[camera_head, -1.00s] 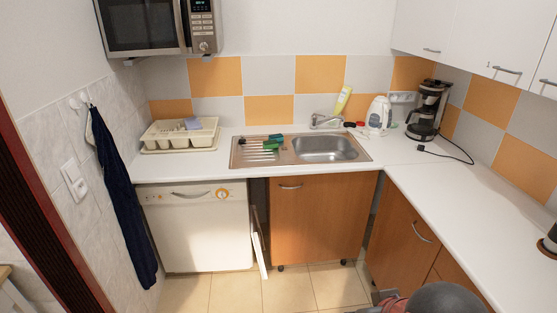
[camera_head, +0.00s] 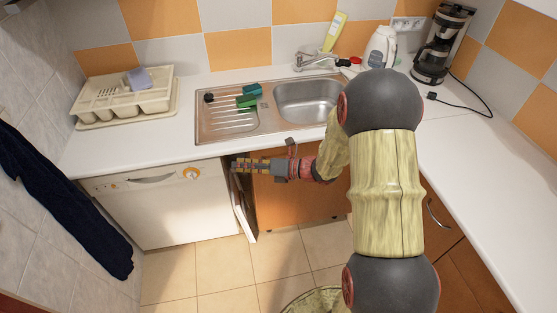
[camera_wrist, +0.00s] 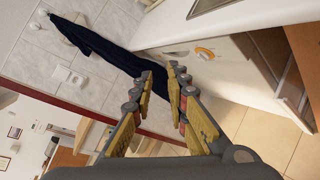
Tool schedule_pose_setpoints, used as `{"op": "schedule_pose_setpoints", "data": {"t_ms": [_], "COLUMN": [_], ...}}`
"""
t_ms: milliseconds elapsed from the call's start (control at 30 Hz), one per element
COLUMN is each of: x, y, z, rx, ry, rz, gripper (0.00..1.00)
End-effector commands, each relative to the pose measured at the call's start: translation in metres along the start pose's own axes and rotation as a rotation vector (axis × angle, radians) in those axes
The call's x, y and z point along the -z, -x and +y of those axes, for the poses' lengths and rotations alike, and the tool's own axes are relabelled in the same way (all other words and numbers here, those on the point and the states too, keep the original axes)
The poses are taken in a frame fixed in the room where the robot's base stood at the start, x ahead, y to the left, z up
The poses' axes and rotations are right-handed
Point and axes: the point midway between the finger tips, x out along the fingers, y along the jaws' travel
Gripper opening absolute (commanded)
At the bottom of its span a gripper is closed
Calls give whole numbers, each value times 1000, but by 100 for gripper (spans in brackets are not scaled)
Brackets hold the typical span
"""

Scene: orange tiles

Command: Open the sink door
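The sink door (camera_head: 290,207) is the orange-brown wooden front below the sink (camera_head: 310,103). It looks shut in the head view. Its handle is hidden behind my gripper and arm. My gripper (camera_head: 236,166) points left across the door's upper left part, with its tips near the gap beside the dishwasher. In the wrist view my gripper (camera_wrist: 160,72) has its fingers a little apart, with nothing between them. A brown wooden panel (camera_wrist: 304,65), probably the door's edge, shows at the right of that view.
The white dishwasher (camera_head: 165,208) stands left of the gap, where a white panel (camera_head: 244,217) leans. A dark towel (camera_head: 60,205) hangs on the left wall. The counter (camera_head: 150,143) lies just above my gripper. Tiled floor (camera_head: 200,272) is free in front.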

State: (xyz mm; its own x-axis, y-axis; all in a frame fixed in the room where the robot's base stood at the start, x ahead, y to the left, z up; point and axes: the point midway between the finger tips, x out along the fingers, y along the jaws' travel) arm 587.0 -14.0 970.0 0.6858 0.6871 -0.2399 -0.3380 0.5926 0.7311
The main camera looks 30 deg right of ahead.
Motion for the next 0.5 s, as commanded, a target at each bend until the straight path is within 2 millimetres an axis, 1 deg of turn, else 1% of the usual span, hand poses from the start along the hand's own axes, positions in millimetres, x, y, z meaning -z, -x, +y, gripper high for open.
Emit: {"op": "schedule_pose_setpoints", "data": {"t_ms": [33,67,100,167,200,300,333,400,500], "x": [-4,-7,-9,-9,-8,-1,1,6,7], "y": [7,12,20,34,43,64,70,78,82], "z": [-42,-63,-92,-130,-153,-196,-206,-222,-233], "rx": [38,55,77,103,117,141,146,153,156], "ry": [-174,-267,-383,-535,-620,-781,-813,-869,-904], "rz": [-97,-156,-234,-343,-409,-542,-571,-622,-656], "gripper": [16,16,16,16,16,16,16,16,16]}}
